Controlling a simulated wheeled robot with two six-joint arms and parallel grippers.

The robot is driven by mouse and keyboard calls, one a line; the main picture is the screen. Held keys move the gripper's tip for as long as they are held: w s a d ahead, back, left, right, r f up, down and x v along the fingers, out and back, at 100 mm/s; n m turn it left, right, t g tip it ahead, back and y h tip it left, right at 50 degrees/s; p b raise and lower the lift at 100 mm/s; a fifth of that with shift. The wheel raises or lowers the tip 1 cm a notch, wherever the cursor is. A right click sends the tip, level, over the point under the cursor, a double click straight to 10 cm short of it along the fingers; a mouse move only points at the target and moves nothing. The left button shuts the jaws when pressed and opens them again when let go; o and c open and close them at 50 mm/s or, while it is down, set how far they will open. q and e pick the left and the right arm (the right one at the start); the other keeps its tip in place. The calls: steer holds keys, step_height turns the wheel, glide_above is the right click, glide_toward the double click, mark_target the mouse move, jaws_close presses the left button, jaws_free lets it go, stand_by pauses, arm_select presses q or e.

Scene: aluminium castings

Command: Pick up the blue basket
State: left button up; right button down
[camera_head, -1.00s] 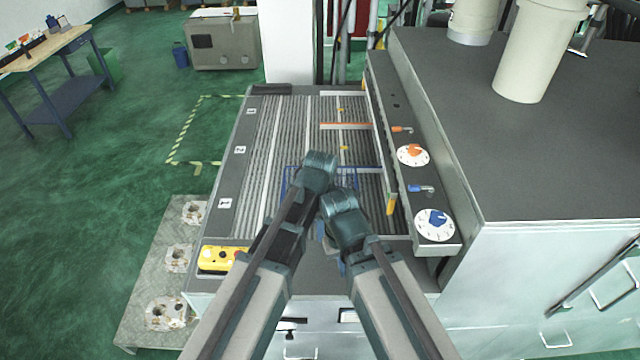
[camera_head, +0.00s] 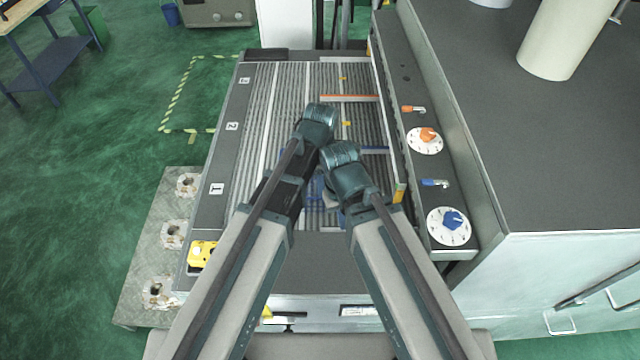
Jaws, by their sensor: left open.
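The blue basket (camera_head: 316,187) is on the ribbed grey deck, mostly hidden behind my two arms. Only small blue parts of it show in the gap between the wrists. My left arm comes up from the lower left, and its wrist bends over the basket area. My left gripper (camera_head: 322,197) is open, largely hidden under the wrists; whether it touches the basket cannot be told. My right arm comes from the lower right, with its wrist beside the left one; its fingers do not show.
The deck has an orange bar (camera_head: 350,97) across it and lane numbers on its left edge. Two round dials, orange (camera_head: 425,140) and blue (camera_head: 449,225), sit on the right panel. A yellow control box (camera_head: 201,254) is at front left. A large grey cabinet (camera_head: 560,170) bounds the right.

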arm_select(q)
steer(key=b, duration=0.7)
glide_above(320, 214)
step_height(320, 214, down, 8)
steer(key=shift+s+r, duration=0.1)
steer(key=shift+r, duration=0.05)
arm_select(e)
step_height(320, 214, down, 8)
steer(key=shift+w, duration=0.15)
arm_select(q)
steer(key=f+b, duration=0.5)
steer(key=shift+w+f, duration=0.2)
steer(key=shift+w, duration=0.05)
arm_select(e)
step_height(320, 214, down, 5)
steer(key=shift+f, duration=0.1)
arm_select(q)
steer(key=shift+r, duration=0.1)
jaws_close()
